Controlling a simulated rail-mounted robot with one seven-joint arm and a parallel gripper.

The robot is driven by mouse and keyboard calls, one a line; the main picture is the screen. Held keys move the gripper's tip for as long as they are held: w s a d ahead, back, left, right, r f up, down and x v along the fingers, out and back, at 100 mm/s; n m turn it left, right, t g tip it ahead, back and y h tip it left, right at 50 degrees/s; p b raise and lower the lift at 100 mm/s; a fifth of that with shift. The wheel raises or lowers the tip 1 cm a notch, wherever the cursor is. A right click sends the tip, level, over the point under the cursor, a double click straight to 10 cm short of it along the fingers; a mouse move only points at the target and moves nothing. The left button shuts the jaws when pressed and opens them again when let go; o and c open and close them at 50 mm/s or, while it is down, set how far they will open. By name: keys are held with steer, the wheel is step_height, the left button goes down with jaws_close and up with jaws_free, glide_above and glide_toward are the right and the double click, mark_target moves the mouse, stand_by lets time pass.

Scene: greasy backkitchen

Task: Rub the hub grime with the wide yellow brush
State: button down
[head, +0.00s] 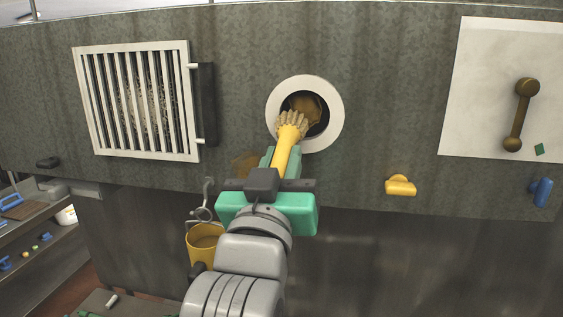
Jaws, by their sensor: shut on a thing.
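The wide yellow brush (283,155) is in my gripper (272,160), which is shut on its handle. Its pale bristles (292,124) point up and away from me, at the lower part of the white ring (334,117) in the grey wall. Inside the ring is a dark round opening with a brown hub or grime patch (306,105). The bristles overlap the lower edge of this brown area. I cannot tell whether they touch it. My gripper hides part of the wall below the ring.
A barred white grille (187,100) is at the left. A white panel (490,70) with a brass handle (519,112) is at the right. A yellow piece (400,186) and a blue piece (542,192) sit low on the wall. A yellow bucket (202,250) hangs left of my arm.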

steer(key=shift+s+d, duration=0.1)
steer(key=shift+d, duration=0.8)
steer(key=shift+d, duration=0.1)
stand_by(0.3)
steer(key=shift+s+d+p, duration=0.2)
steer(key=shift+d+p, duration=0.2)
steer(key=shift+d, duration=0.9)
steer(key=shift+d, duration=0.1)
steer(key=shift+w+a+f, duration=0.1)
steer(key=shift+w+a, duration=0.1)
steer(key=shift+a, duration=0.8)
